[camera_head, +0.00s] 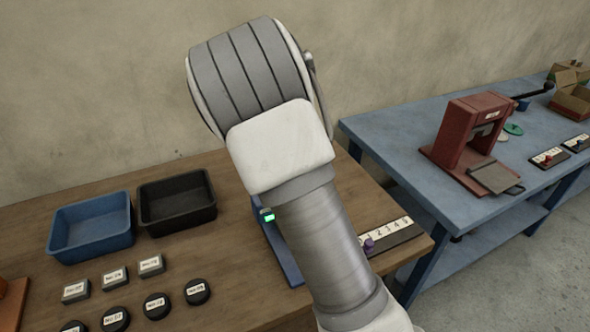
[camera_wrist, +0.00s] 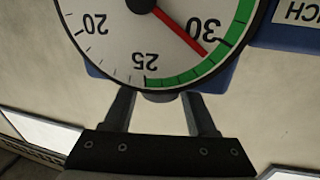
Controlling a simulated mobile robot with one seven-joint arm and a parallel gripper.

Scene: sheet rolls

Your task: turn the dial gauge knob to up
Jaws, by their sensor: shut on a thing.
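The dial gauge (camera_wrist: 120,45) fills the top of the wrist view. It has a white face with numbers 20, 25 and 30 upside down, a green arc on the rim and a red needle (camera_wrist: 180,32) pointing near 30. A small grey knob (camera_wrist: 159,97) shows at the rim, below the 25. My gripper (camera_wrist: 157,98) has its two dark fingers on either side of this knob, shut on it. The knob's marking, if any, is not visible. In the head view my arm hides the gauge and my gripper.
A blue bin (camera_head: 90,228) and a black bin (camera_head: 177,199) stand on the wooden table at left, with several labelled blocks and round pieces before them. A numbered strip (camera_head: 390,236) with a purple knob lies right of my arm. A red press (camera_head: 468,135) stands on the blue table.

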